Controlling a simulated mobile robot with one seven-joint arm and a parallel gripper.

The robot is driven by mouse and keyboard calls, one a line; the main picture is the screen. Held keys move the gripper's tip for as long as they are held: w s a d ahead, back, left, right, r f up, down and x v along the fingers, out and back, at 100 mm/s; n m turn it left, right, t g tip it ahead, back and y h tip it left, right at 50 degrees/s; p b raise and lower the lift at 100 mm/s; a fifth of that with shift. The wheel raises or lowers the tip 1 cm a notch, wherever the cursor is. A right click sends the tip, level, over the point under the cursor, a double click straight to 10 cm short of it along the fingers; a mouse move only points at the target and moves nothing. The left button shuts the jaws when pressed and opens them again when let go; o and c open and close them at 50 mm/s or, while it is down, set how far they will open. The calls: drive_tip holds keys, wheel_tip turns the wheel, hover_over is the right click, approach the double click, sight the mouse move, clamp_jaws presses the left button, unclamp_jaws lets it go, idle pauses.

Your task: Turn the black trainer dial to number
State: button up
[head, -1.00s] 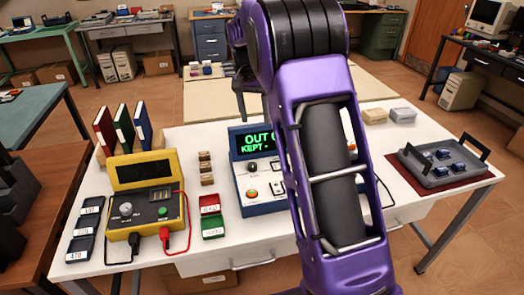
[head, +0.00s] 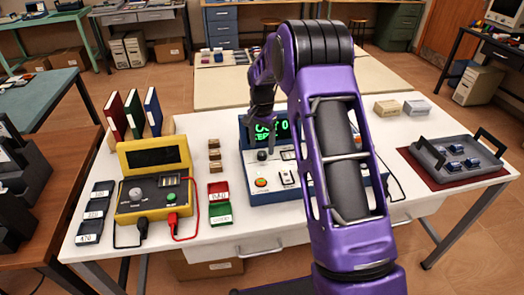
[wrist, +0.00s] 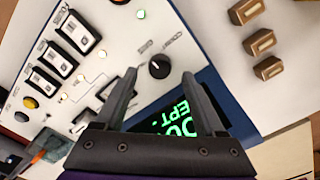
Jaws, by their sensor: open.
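The trainer (head: 264,203) is a blue-edged console with a white sloped panel and a green-lit display (wrist: 183,122). Its black dial (wrist: 159,66) is round with a white pointer mark; it also shows in the head view (head: 262,155). My gripper (wrist: 158,76) is open and empty, its two fingers on either side of the dial in the wrist view. Whether the fingers are level with the dial or still above it I cannot tell. In the head view my gripper hangs over the trainer and partly covers the display text.
White switches (wrist: 62,58) and lit buttons sit on the panel. Small brown blocks (head: 214,155) stand left of the trainer. A yellow meter (head: 150,190) with leads and red and green trays (head: 219,190) are further left. A grey tray (head: 440,172) is at right.

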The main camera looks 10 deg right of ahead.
sight(262, 155)
drive_tip(key=shift+f, duration=1.45)
drive_tip(key=shift+c, duration=0.4)
clamp_jaws()
